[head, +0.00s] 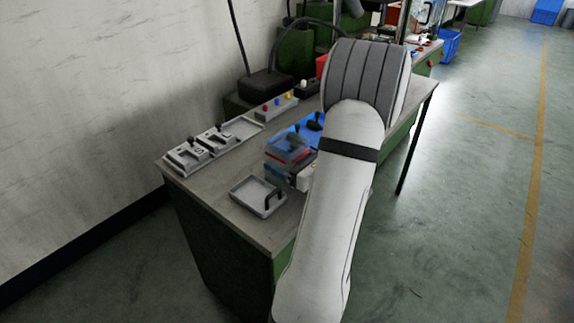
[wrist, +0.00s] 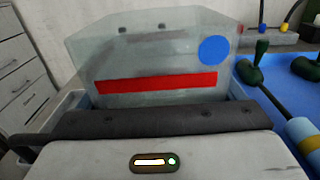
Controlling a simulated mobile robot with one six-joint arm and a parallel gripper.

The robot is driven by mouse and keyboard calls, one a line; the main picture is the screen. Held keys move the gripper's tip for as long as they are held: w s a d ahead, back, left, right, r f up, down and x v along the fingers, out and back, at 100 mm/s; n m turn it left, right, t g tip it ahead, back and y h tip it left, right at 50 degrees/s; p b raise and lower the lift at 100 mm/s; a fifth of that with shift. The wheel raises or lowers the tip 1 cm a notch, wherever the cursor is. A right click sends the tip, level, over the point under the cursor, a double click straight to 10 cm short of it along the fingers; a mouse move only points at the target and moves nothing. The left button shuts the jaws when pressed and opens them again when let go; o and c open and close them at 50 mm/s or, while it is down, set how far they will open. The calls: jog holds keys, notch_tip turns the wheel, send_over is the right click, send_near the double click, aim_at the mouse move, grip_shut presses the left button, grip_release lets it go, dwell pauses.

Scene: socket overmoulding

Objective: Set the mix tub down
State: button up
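The mix tub (head: 287,150) looks like a clear, smoky box with a red stripe, over the middle of the bench, left of my arm. In the wrist view the tub (wrist: 150,60) fills the middle, close in front of my gripper (wrist: 155,120), with its red stripe and a blue dot facing me. It looks about level. My gripper's dark front bar hides the tub's lower edge. The fingertips are not clearly visible, so I cannot tell whether they grip it. Whether the tub's base touches the bench is also hidden.
A shallow grey tray (head: 246,204) with a black handle sits at the bench's near end. Two grey fixtures (head: 187,157) line the wall side. A blue mat (wrist: 270,100) with green-handled tools (wrist: 261,50) lies right of the tub. A button box (head: 276,105) stands behind.

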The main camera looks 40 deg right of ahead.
jog(key=c, duration=0.7)
jog(key=shift+r, duration=0.15)
